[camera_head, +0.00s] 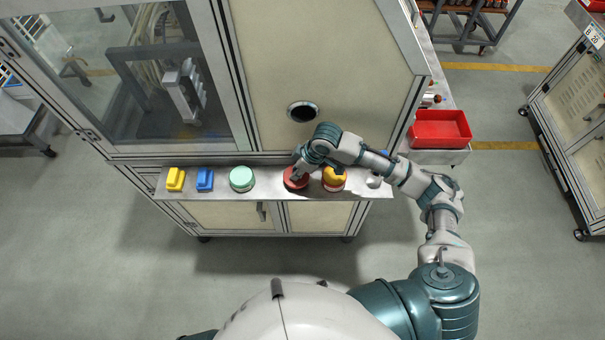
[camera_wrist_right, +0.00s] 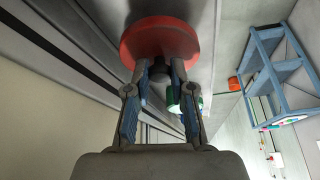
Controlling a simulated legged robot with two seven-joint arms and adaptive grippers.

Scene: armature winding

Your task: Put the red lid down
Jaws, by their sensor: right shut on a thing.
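The red lid (camera_head: 295,178) is on or just above the narrow metal shelf (camera_head: 273,189) on the front of the machine cabinet; I cannot tell if it touches. In the right wrist view the lid (camera_wrist_right: 160,42) is a round red disc at the fingertips. My right gripper (camera_head: 298,175) reaches in from the right and is shut on the lid's dark middle knob (camera_wrist_right: 160,72). In the right wrist view my right gripper (camera_wrist_right: 160,80) has a finger on each side of the knob. My left gripper is not in view.
Along the shelf stand a yellow block (camera_head: 175,179), a blue block (camera_head: 205,179), a green round lid (camera_head: 242,178) left of the red lid, and an orange-yellow one (camera_head: 334,178) close on its right. A red bin (camera_head: 441,129) sits at the cabinet's right side.

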